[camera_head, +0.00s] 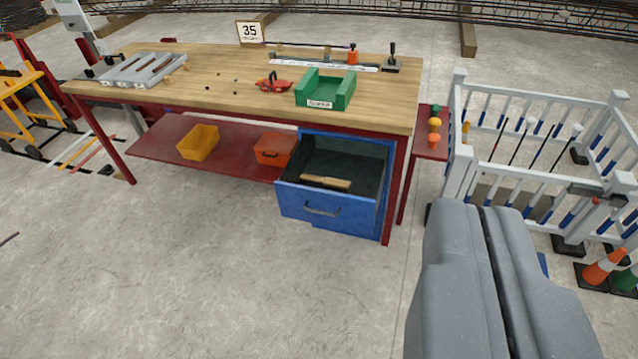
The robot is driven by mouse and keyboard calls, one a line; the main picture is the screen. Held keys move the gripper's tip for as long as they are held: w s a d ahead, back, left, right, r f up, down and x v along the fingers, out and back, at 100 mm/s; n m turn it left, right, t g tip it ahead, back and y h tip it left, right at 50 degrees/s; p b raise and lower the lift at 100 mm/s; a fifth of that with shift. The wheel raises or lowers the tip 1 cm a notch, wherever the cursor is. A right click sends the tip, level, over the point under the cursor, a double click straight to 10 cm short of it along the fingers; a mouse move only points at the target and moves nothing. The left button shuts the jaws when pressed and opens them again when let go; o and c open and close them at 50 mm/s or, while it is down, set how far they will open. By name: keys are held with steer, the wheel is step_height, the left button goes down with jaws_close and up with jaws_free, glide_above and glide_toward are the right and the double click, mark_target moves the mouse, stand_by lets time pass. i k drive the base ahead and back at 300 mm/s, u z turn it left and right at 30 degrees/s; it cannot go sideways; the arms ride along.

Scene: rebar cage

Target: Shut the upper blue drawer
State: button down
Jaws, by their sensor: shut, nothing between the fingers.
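The upper blue drawer (325,208) is pulled open toward me from its blue housing (350,141) under the right end of the workbench. Its front has a dark bar handle (322,210). A wooden-handled tool (325,182) lies inside the dark drawer. A lower drawer cannot be clearly seen, as the open drawer covers most of that area. My gripper (481,207) shows as two grey fingers at the lower right, shut and empty. It appears to the right of the drawer in the picture, not touching it.
The workbench (215,85) has red legs and a lower red shelf (160,150) with a yellow bin (198,142) and an orange box (275,149). A green tray (325,90) sits on top. White barriers (535,150) and cones (604,267) stand right. Floor before the drawer is clear.

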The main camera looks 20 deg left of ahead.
mark_target(365, 165)
steer(key=i, duration=1.25)
